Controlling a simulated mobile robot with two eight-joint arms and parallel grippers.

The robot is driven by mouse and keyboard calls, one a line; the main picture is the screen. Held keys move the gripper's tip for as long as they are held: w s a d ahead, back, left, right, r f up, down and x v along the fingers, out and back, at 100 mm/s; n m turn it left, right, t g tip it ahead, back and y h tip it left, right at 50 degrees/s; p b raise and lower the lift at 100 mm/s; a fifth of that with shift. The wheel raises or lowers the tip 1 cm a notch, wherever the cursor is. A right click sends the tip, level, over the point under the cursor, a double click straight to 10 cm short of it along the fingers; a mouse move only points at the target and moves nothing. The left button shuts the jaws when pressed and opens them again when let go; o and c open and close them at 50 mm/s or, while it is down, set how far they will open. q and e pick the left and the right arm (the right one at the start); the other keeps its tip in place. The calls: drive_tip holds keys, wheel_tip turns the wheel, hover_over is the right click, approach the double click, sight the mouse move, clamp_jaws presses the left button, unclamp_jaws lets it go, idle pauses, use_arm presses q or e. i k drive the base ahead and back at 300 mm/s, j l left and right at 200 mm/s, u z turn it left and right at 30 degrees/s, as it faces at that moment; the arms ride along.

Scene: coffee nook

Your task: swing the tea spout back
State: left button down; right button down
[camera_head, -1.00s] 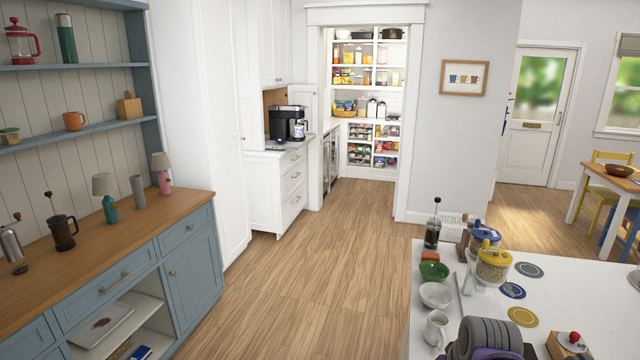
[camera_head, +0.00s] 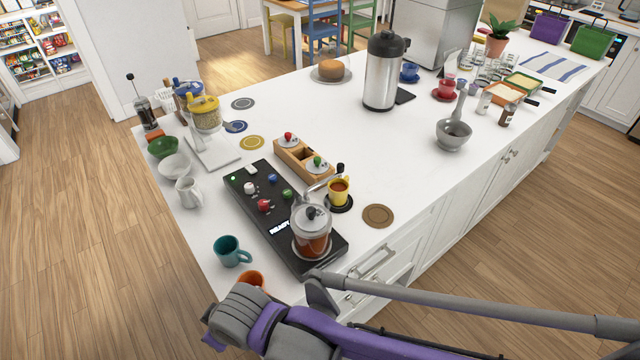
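The tea maker is a glass jar (camera_head: 311,235) of reddish-brown tea with a dark knob on its lid. It stands at the near end of a black base (camera_head: 270,212) with a lit display. A thin silver spout (camera_head: 320,185) reaches from the jar toward the upper right. It ends with a black knob (camera_head: 340,169) over a yellow cup (camera_head: 339,191) that holds reddish tea and stands on a dark round mat. Neither gripper's fingers show. Only purple and grey links of my arm show, along the bottom edge and lower right.
A teal mug (camera_head: 230,251) and an orange mug (camera_head: 250,279) stand near the counter's front-left edge. A wooden box (camera_head: 303,158) with lidded jars is behind the base. A brown coaster (camera_head: 378,215) lies right of the cup. The counter's middle (camera_head: 290,100) is clear.

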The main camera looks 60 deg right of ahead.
sight(340, 166)
drive_tip(key=z, duration=1.95)
